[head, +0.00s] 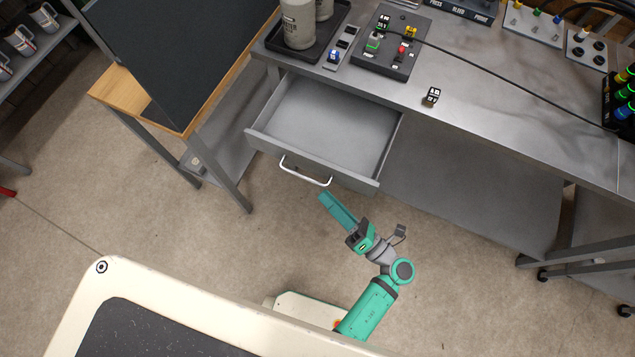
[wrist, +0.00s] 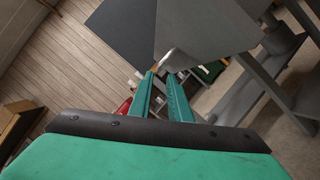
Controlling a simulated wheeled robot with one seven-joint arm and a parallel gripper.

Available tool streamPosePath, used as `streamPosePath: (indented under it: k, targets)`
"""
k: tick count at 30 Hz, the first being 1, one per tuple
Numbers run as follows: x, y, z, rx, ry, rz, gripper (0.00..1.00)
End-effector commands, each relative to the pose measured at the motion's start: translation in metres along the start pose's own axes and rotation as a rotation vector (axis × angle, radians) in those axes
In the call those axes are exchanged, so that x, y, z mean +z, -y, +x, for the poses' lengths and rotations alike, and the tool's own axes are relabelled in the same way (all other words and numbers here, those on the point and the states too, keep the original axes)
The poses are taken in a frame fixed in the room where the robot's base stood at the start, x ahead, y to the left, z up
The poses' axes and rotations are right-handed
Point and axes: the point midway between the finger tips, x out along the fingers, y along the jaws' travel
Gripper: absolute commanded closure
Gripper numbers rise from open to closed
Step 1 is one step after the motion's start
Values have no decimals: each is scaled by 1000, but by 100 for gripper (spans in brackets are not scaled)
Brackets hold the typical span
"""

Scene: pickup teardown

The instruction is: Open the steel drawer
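The steel drawer (head: 330,125) under the grey steel bench is pulled well out, and its empty inside shows in the head view. Its pale bar handle (head: 305,176) is on the front panel. My gripper (head: 324,198) is just in front of the drawer, below and right of the handle in the head view, and appears apart from it. In the wrist view, the two green fingers of my gripper (wrist: 160,76) have a gap between them with nothing held. The drawer's grey body (wrist: 205,30) rises beyond the fingertips there.
A dark panel (head: 175,50) and a wooden-topped table (head: 125,95) stand left of the drawer. The bench top holds a tray with canisters (head: 298,22), a control box (head: 392,45) and a small dark block (head: 432,96). Open floor lies in front of the drawer.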

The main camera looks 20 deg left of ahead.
Motion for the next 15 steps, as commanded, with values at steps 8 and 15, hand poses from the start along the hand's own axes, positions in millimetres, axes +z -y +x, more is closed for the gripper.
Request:
streamPosePath:
  k: [8,15]
  targets:
    - [0,0,-21,-1,0,0,83]
    - [0,0,-22,-1,0,0,83]
